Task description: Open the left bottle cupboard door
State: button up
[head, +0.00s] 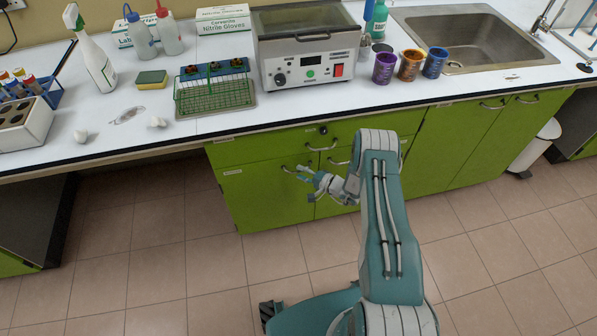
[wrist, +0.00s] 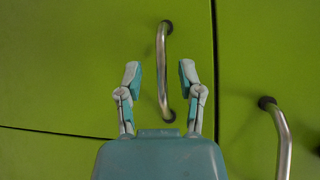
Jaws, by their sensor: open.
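The green left bottle cupboard door (head: 262,198) is shut, flush with its neighbours. Its curved metal handle (head: 287,169) is near its upper right corner. My gripper (head: 306,174) is in front of this door's handle. In the wrist view, my gripper (wrist: 160,74) is open, with one fingertip on each side of the handle (wrist: 161,62). The handle appears between the fingers, with visible gaps on both sides. I cannot tell how far the fingertips are from the door in depth.
A drawer handle (head: 322,145) is just above and right; it also shows in the wrist view (wrist: 284,145). The white counter (head: 190,131) overhangs the cupboards and carries a water bath (head: 309,64) and a green rack (head: 215,94). The tiled floor (head: 170,262) before the left door is clear.

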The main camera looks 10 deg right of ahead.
jog(key=shift+w+a+f, duration=0.1)
jog(key=shift+w+a, duration=0.4)
jog(key=shift+a, duration=0.05)
grip_shut()
jog(key=shift+s, duration=0.15)
